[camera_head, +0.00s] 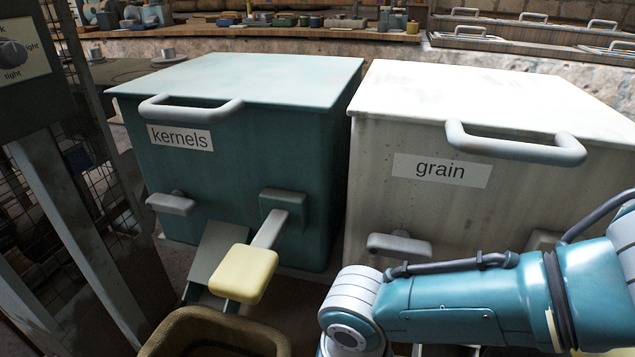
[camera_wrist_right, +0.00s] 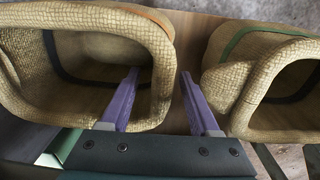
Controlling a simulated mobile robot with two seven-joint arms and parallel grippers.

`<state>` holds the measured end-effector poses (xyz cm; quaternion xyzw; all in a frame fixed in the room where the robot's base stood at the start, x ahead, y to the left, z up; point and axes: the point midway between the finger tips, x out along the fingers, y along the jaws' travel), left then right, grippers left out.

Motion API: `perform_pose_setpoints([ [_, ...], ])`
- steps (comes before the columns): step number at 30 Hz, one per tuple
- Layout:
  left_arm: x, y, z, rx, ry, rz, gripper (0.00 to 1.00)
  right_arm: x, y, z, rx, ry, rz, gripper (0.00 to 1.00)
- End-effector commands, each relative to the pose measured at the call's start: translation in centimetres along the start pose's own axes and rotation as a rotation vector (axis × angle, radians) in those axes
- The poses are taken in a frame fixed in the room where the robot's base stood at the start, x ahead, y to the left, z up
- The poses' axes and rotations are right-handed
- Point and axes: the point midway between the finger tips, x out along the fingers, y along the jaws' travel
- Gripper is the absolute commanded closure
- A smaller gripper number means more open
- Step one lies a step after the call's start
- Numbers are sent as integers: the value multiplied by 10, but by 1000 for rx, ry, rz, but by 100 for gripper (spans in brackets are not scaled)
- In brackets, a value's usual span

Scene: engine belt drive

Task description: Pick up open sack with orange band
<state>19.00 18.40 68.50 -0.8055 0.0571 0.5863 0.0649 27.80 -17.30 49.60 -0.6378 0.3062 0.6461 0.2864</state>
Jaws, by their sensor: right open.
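In the right wrist view, an open woven sack (camera_wrist_right: 150,30) fills the left side, with its mouth facing the camera. A short strip of orange shows on it near the top edge. My right gripper (camera_wrist_right: 160,76) is open, with two purple fingers. The left finger overlaps the sack's mouth and the right finger is beyond its rim, so the rim's right side appears between them. I cannot tell whether they touch it. My right arm crosses the lower right of the head view, its gripper hidden there. My left gripper is not in view.
A second open sack with a green band (camera_wrist_right: 240,36) stands close to the right finger. In the head view, a teal kernels bin (camera_head: 240,165) and white grain bin (camera_head: 390,210) stand side by side. A brown sack rim (camera_head: 215,325) shows below the yellow-ended lever (camera_head: 244,273).

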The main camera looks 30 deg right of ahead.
Motion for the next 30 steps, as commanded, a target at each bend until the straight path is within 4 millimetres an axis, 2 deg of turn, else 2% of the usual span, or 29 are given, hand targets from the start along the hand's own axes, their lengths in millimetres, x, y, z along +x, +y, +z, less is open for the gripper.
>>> perform_pose_setpoints([
  [1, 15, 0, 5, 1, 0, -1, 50, 16, -2, 0, -1, 0, 0, 38],
  [5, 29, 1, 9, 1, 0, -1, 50, 34, -2, 0, 0, 0, 0, 38],
  [13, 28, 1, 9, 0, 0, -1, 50, 33, -2, 0, 0, -2, -1, 38],
  [30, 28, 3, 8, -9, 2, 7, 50, 33, -2, 0, 0, -1, 0, 100],
])
